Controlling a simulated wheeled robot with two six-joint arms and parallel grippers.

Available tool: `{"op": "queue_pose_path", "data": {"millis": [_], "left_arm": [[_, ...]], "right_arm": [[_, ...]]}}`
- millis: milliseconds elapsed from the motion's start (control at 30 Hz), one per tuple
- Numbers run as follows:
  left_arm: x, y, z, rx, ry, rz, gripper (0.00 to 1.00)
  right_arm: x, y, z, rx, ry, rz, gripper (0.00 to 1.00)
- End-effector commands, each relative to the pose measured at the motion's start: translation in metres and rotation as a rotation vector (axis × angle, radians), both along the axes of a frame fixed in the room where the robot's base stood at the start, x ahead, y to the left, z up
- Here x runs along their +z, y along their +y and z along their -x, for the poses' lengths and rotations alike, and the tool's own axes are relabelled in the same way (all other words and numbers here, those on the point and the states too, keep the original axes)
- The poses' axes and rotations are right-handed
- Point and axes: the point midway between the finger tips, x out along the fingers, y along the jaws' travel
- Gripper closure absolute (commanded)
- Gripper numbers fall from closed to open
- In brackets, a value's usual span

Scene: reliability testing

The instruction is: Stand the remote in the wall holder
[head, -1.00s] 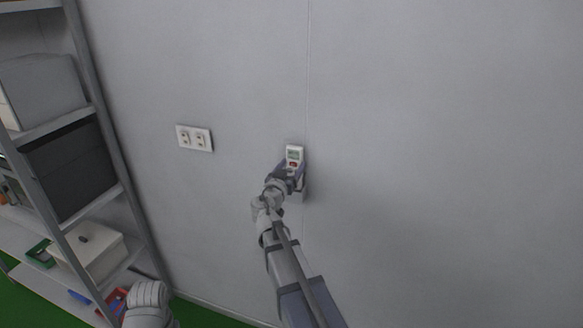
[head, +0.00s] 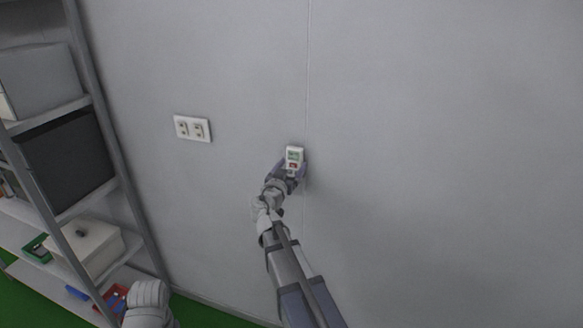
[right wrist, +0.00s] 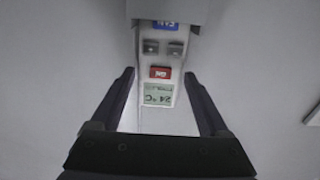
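The white remote (head: 294,153) is upright against the wall, with its display, red button and grey buttons facing out. In the right wrist view the remote (right wrist: 162,72) appears upside down, and its lower end is hidden behind the grey-white wall holder (right wrist: 168,10), so it appears to sit in the holder. My right gripper (right wrist: 160,76) has one finger on each side of the remote, with narrow gaps showing; it looks open. In the head view my right gripper (head: 291,170) covers the holder. My left arm shows only a rounded part at bottom left; its fingers are not visible.
A wall socket plate (head: 192,128) is left of the remote. A metal shelf rack (head: 112,150) with boxes and a white lidded bin (head: 92,247) stands at far left. The wall to the right is bare.

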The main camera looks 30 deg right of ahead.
Motion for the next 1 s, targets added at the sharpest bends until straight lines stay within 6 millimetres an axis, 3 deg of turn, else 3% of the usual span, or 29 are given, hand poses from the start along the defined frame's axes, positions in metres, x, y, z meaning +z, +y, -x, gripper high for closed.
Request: {"op": "queue_pose_path", "data": {"millis": [167, 467, 800, 1000], "left_arm": [[0.0, 0.0, 0.0, 0.0, 0.0, 0.0, 0.5], [0.0, 0.0, 0.0, 0.0, 0.0, 0.0, 0.5], [0.0, 0.0, 0.0, 0.0, 0.0, 0.0, 0.5], [0.0, 0.0, 0.0, 0.0, 0.0, 0.0, 0.5]], "right_arm": [[0.0, 0.0, 0.0, 0.0, 0.0, 0.0, 0.0], [0.0, 0.004, 0.004, 0.001, -0.001, -0.001, 0.0], [0.0, 0.044, 0.039, 0.002, 0.0, 0.0, 0.0], [0.0, 0.058, 0.05, 0.001, 0.0, 0.0, 0.0]]}}
